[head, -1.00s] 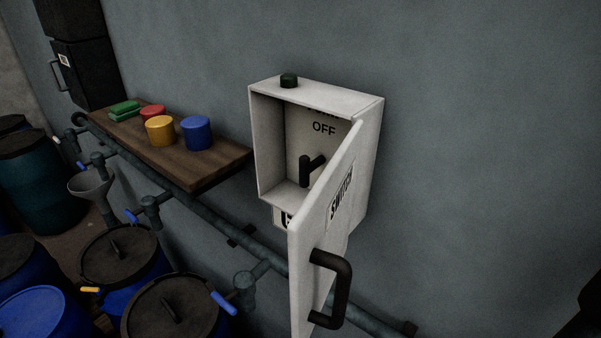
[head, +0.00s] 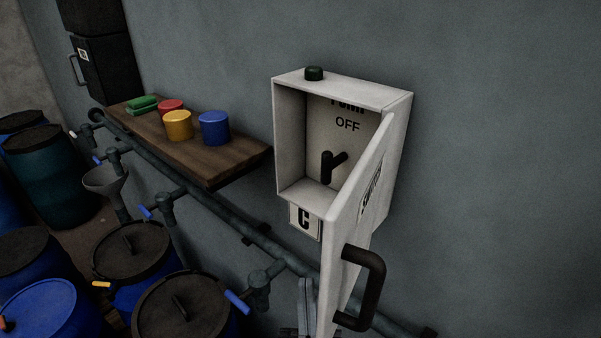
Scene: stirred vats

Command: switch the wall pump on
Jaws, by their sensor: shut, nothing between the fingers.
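The white wall pump switch box (head: 290,135) is on the grey wall, with its door (head: 345,235) swung open toward me. The door has a black handle (head: 375,285) and partly hides the inside. A dark lever (head: 328,168) is inside, below the word OFF (head: 348,125); other lettering is partly covered. My gripper (head: 305,290) shows as grey fingers below the box, left of the door edge, shut, empty and apart from the lever.
A wooden shelf (head: 215,175) left of the box holds red, yellow and blue tubs and a green item. Pipes (head: 215,205) with coloured valve handles run below. Several drums (head: 125,250) stand lower left. The wall at right is clear.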

